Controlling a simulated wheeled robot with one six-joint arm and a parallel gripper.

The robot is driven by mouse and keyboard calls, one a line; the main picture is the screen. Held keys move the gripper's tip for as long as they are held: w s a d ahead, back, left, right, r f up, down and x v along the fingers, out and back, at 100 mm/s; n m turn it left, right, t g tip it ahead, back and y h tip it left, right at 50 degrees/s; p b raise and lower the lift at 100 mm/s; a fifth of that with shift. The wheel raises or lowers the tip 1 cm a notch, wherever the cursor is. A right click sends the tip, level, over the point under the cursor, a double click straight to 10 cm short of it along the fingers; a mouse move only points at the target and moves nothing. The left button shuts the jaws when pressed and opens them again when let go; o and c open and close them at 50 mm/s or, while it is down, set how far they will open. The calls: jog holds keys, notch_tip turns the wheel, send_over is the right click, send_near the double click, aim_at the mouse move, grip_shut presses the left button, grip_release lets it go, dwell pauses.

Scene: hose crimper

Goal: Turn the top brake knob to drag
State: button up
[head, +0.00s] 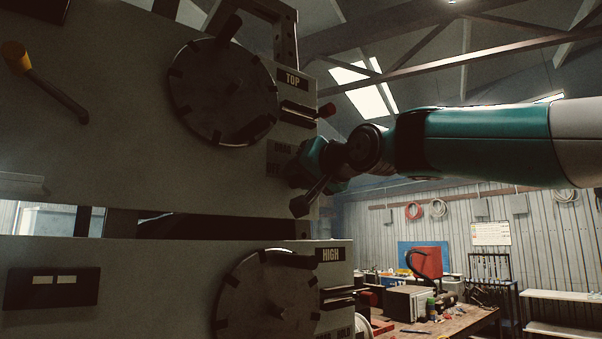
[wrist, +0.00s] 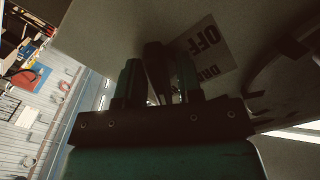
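The top brake knob (wrist: 155,62) is a dark lever-like knob on the grey panel beside a label (wrist: 208,48) reading OFF and DRAG. In the wrist view it stands between my two fingers. My gripper (wrist: 158,82) has its fingers apart, one on each side of the knob. The shadow hides whether both fingers touch it. In the head view my gripper (head: 312,182) is at the right edge of the upper panel, just below and right of the DRAG/OFF label (head: 283,156), and covers most of the knob there. Its exact setting cannot be read.
Above is a round drum (head: 222,92) by the TOP label (head: 291,80) and a red-tipped lever (head: 326,110). Below, the lower panel carries a HIGH label (head: 331,254) and another drum (head: 265,300). A cluttered workbench (head: 440,328) stands behind right.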

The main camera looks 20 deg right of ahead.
jog(key=shift+b, duration=0.3)
jog(key=shift+f+n+b, duration=0.15)
jog(key=shift+n+b, duration=0.65)
jog(key=shift+n, duration=0.3)
jog(key=n+b, duration=0.2)
jog(key=n, duration=0.1)
jog(key=shift+n, duration=0.3)
jog(key=n+b, duration=0.2)
jog(key=n, duration=0.3)
jog(key=shift+n+b, duration=0.4)
jog(key=shift+r, duration=0.2)
jog(key=o, duration=0.6)
